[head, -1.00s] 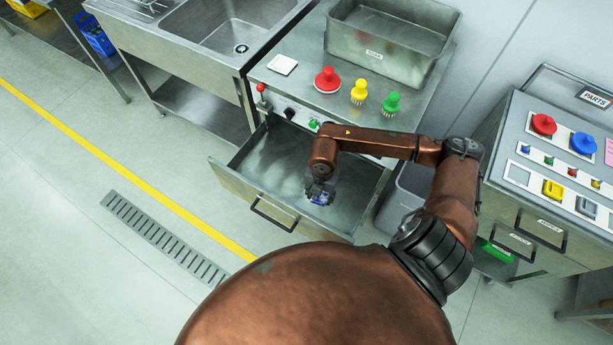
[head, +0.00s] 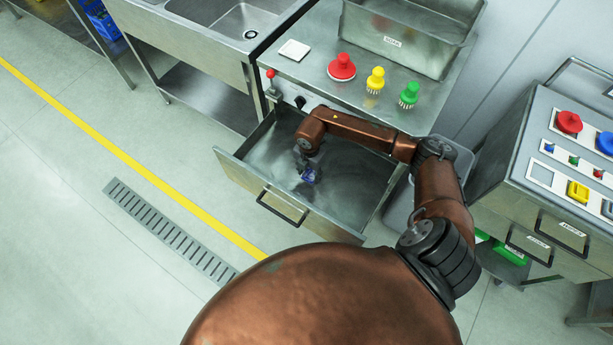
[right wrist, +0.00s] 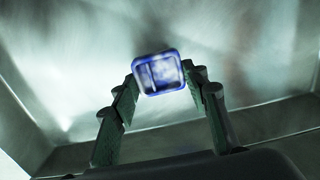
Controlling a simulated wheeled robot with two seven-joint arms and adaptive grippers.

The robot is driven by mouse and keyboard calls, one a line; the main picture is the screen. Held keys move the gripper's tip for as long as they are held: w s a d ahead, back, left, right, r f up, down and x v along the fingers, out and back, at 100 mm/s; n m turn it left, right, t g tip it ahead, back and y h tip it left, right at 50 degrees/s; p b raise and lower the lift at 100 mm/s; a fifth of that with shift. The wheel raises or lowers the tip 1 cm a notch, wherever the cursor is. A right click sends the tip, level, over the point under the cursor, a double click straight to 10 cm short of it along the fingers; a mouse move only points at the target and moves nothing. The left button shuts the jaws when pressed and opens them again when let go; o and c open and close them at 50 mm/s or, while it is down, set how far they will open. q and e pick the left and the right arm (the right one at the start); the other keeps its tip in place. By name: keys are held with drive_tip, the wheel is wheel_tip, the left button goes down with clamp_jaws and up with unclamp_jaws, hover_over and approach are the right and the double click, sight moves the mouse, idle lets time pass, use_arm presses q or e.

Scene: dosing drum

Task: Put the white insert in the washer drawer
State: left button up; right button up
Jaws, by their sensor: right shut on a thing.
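My right gripper (head: 308,173) reaches down into the open metal drawer (head: 237,183) under the counter. It is shut on a small blue, square, box-like piece (right wrist: 160,73) with a pale grey-white inside. The piece sits between the fingertips in the right wrist view, with blurred metal surfaces of the drawer behind it. I cannot tell whether it touches the drawer floor. A flat white square piece (head: 294,50) lies on the counter top, apart from the gripper; I cannot tell if it is the white insert. My left gripper is not in view.
A red-knobbed lever (head: 271,82) rises at the drawer's left. A panelled cabinet (head: 515,180) stands right.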

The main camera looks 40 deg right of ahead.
sight(308, 174)
drive_tip(key=shift+w+f, duration=0.35)
drive_tip(key=shift+f, duration=0.1)
wheel_tip(308, 174, down, 3)
drive_tip(key=shift+w+f+b, duration=0.1)
drive_tip(key=shift+f+b, duration=0.1)
drive_tip(key=shift+b, duration=0.65)
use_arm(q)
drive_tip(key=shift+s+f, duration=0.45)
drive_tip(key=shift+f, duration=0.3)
use_arm(e)
drive_tip(key=shift+r, duration=0.15)
drive_tip(key=o, duration=1.1)
drive_tip(key=shift+f, duration=0.2)
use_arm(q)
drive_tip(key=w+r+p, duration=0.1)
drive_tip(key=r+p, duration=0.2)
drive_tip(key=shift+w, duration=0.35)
use_arm(e)
wheel_tip(308, 174, up, 12)
drive_tip(key=shift+r, duration=0.2)
